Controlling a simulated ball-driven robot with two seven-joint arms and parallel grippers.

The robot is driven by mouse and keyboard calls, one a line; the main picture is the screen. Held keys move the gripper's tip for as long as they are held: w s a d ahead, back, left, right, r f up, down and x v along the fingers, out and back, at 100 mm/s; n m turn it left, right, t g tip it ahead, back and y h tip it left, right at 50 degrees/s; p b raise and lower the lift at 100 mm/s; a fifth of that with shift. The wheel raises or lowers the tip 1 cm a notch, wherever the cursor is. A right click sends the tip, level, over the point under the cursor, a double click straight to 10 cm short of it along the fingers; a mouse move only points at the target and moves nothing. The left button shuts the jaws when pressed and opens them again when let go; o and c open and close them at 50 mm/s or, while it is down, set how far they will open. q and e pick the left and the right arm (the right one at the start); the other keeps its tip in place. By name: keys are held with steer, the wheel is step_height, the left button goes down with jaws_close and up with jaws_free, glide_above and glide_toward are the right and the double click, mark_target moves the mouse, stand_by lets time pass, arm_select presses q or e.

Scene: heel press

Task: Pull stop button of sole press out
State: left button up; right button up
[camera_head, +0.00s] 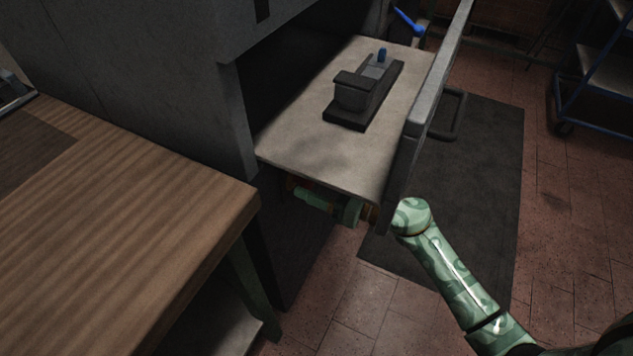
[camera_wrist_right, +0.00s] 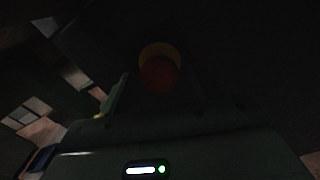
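The stop button (camera_wrist_right: 159,74) shows in the right wrist view as a dim red round cap in front of a yellow ring, on a dark surface. It is hidden in the head view. My right gripper (camera_head: 302,193) is under the press's table, partly covered by the table's edge. In the right wrist view one finger (camera_wrist_right: 116,96) stands left of the button, well off the middle, so the gripper looks open; the other finger is lost in the dark. The button appears ahead of the gripper; contact cannot be told. My left gripper is not in view.
The sole press (camera_head: 150,75) has a pale table (camera_head: 310,150) carrying a dark fixture (camera_head: 352,95) with a blue knob. A grey bar runs along the table's right side. A wooden-topped bench (camera_head: 120,240) stands left. A dark mat (camera_head: 490,150) and a blue cart (camera_head: 600,85) are right.

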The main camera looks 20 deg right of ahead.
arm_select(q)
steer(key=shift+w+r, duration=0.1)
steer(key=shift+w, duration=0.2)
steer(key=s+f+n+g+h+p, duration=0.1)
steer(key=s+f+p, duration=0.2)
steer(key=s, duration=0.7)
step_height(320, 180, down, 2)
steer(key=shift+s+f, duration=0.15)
arm_select(e)
steer(key=v, duration=1.6)
steer(key=shift+s+d, duration=0.1)
